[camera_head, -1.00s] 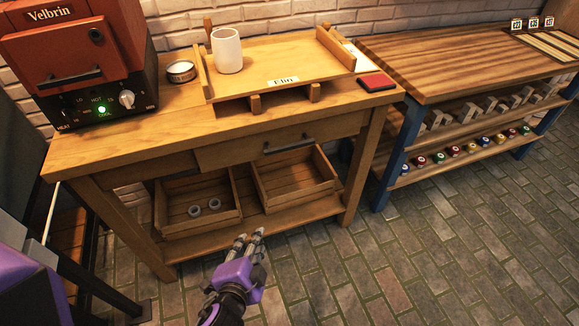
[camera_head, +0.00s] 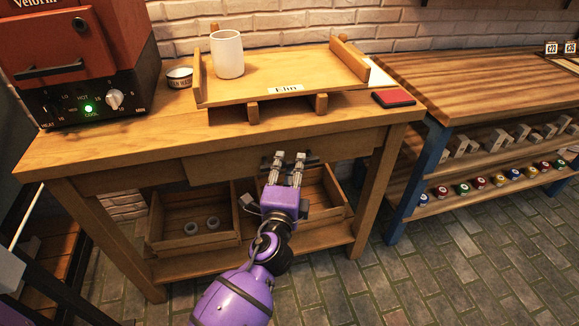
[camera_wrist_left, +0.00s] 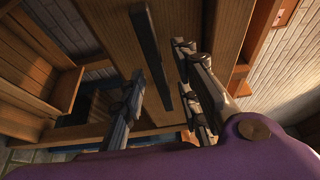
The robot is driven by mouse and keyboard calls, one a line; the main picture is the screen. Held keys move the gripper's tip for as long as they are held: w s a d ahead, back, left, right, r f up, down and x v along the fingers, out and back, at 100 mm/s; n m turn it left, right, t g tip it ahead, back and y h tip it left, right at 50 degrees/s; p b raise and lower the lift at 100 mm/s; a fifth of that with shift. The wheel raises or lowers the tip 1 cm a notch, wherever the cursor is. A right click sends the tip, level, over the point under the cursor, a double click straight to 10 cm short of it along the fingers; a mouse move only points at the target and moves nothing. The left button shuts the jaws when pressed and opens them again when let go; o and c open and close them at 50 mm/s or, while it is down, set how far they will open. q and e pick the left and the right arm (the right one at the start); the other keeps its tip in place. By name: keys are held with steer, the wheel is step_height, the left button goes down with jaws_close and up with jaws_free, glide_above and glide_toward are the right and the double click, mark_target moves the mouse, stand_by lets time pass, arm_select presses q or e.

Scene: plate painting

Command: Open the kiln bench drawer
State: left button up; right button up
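The kiln bench drawer (camera_head: 220,165) is a wide wooden front under the bench top, and it looks shut. Its dark bar handle (camera_wrist_left: 150,50) shows clearly in the left wrist view; in the head view my fingers partly cover it. My left gripper (camera_head: 288,162) is in front of the drawer at the handle. Its fingers are apart, and in the left wrist view (camera_wrist_left: 165,90) the bar runs up between them. I cannot tell whether a finger touches it. My right gripper is not in view.
The wooden bench (camera_head: 100,135) carries a red kiln (camera_head: 60,60), a tray board (camera_head: 285,65) with a white cup (camera_head: 227,54), a tin (camera_head: 180,77) and a red pad (camera_head: 393,98). Open bins (camera_head: 190,222) stand on the shelf below. Another table (camera_head: 470,80) is at right.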

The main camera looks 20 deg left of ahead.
arm_select(q)
steer(key=shift+w, duration=0.3)
jaws_close()
steer(key=shift+s+f, duration=0.1)
